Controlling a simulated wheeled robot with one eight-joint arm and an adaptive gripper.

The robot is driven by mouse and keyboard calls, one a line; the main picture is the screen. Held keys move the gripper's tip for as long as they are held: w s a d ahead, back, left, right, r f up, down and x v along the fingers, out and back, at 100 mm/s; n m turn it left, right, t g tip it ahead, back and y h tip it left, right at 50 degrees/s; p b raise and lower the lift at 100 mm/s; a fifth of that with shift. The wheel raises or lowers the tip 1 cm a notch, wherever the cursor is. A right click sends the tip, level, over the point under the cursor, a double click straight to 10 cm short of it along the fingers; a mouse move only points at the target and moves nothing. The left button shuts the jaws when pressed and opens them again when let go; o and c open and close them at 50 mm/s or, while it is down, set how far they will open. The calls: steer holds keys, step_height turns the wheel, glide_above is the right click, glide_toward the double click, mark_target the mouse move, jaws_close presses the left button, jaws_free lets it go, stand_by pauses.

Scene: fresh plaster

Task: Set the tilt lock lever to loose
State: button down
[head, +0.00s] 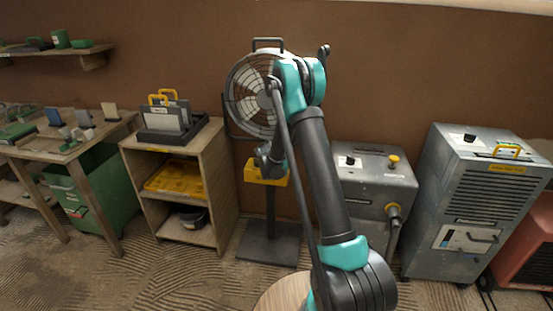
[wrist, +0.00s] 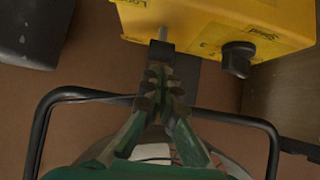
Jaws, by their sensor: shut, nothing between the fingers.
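The fan's yellow control box (wrist: 215,22) fills the top of the wrist view, with printing partly cut off at its upper left. A short grey pin (wrist: 163,33) stands out from the box by that printing; it looks like the tilt lock lever, but its setting is unclear. My gripper (wrist: 160,58) is shut and empty, its tips right at the pin; I cannot tell whether they touch. A black knob (wrist: 237,58) by the word Speed sits to the right. In the head view the yellow box (head: 284,181) shows below the fan (head: 245,100), partly hidden by my arm.
The fan's black tube frame (wrist: 262,122) lies around my fingers in the wrist view. A wooden shelf (head: 205,160) stands left of the fan in the head view. A grey machine (head: 372,180) and a larger grey unit (head: 470,205) stand right.

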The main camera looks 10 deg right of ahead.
stand_by(0.3)
steer(key=shift+s+a+r, duration=0.25)
steer(key=shift+s+r, duration=0.05)
steer(key=shift+s, duration=0.35)
